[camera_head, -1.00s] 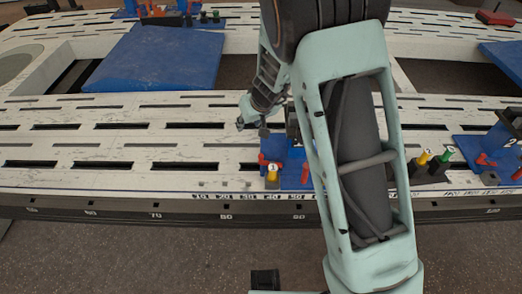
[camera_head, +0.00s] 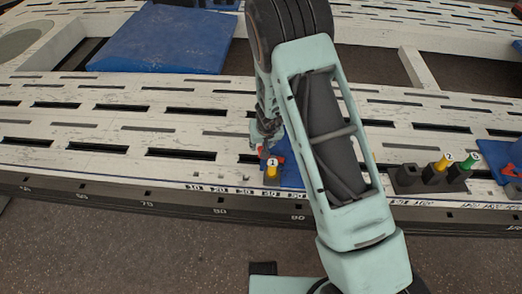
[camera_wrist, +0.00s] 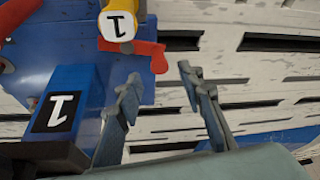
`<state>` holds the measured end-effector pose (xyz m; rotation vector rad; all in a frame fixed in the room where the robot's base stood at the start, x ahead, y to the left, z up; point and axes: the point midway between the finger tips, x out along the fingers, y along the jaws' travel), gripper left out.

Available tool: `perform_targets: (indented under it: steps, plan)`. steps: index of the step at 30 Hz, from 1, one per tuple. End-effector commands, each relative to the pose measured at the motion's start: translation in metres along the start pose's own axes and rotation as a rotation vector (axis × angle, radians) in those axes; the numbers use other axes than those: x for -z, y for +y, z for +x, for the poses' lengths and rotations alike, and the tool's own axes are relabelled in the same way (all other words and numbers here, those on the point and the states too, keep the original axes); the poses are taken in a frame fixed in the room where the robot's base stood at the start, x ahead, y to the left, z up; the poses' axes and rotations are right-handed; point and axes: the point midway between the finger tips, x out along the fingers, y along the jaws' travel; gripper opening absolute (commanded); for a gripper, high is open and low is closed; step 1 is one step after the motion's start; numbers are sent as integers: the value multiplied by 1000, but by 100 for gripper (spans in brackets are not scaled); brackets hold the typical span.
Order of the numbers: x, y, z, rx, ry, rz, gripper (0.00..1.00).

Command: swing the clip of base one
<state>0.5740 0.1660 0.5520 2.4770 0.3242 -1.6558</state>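Base one is a blue plate (camera_head: 291,176) on the slotted white bench, partly hidden by my arm in the head view. In the wrist view the blue plate (camera_wrist: 75,45) carries a blue block marked 1 (camera_wrist: 72,82) and a yellow peg marked 1 (camera_wrist: 118,24). A red clip (camera_wrist: 146,50) extends from beneath the yellow peg toward the right; red also shows by the yellow peg (camera_head: 272,172) in the head view. My gripper (camera_wrist: 159,78) is open and empty, its fingertips close to the clip's end. I cannot tell whether they touch.
A dark holder (camera_head: 408,180) with a yellow peg marked 2 (camera_head: 441,164) and a green-topped peg (camera_head: 467,163) stands right of my arm. Another blue base with a red clip (camera_head: 510,170) is at the far right. The bench left of base one is clear.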

Motion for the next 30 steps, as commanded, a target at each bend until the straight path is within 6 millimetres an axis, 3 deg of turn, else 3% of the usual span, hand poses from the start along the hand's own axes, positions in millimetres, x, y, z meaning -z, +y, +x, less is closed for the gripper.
perform_targets:
  steps: [3, 9, 22, 30]
  plan:
    - [-2, 0, 26, 0, -2, -1, 35]
    - [-1, 0, 49, 0, -1, -1, 35]
    - [0, 0, 57, 1, 0, -1, 35]
    - [0, 0, 57, 1, 0, -1, 8]
